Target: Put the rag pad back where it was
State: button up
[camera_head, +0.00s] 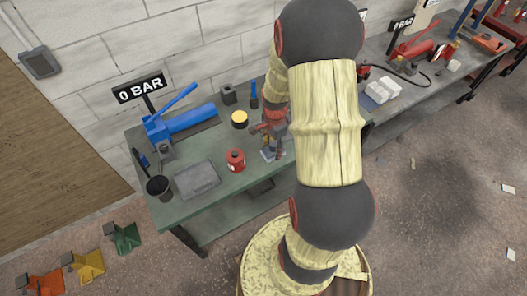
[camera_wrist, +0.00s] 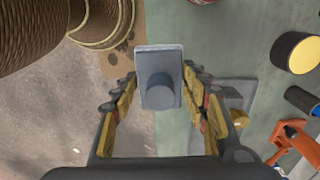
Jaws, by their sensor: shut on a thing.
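My gripper (camera_wrist: 160,88) is shut on a grey flat piece with a round knob, apparently the rag pad (camera_wrist: 146,62), which shows between its fingers in the wrist view. Below it is the front edge of the green bench (camera_wrist: 232,30), with floor to the left. In the head view my gripper (camera_head: 274,128) is over the right part of the bench, partly hidden by my arm. A grey flat plate (camera_wrist: 244,92) lies on the bench, partly behind the right finger. I cannot tell the pad's height above the bench.
A red can (camera_head: 236,160), a yellow-topped can (camera_head: 239,119), a grey tray (camera_head: 197,179), a black cup (camera_head: 158,187) and a blue pump (camera_head: 188,120) stand on the bench. Orange tool parts (camera_wrist: 298,140) are right of my gripper. White blocks (camera_head: 383,90) lie farther right.

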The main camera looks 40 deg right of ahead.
jog(key=w+f, duration=0.2)
jog(key=w+d+f, duration=0.1)
jog(key=w+f, duration=0.1)
jog(key=w+f+b, duration=0.1)
jog(key=w+f, duration=0.1)
jog(key=shift+w+d+f, duration=0.1)
jog(key=shift+d+f, duration=0.1)
jog(key=shift+d, duration=0.15)
jog(key=shift+w+f+b, duration=0.15)
jog(key=shift+f+b, duration=0.25)
jog(key=shift+f, duration=1.2)
jog(key=shift+f, duration=0.1)
jog(key=o, duration=1.1)
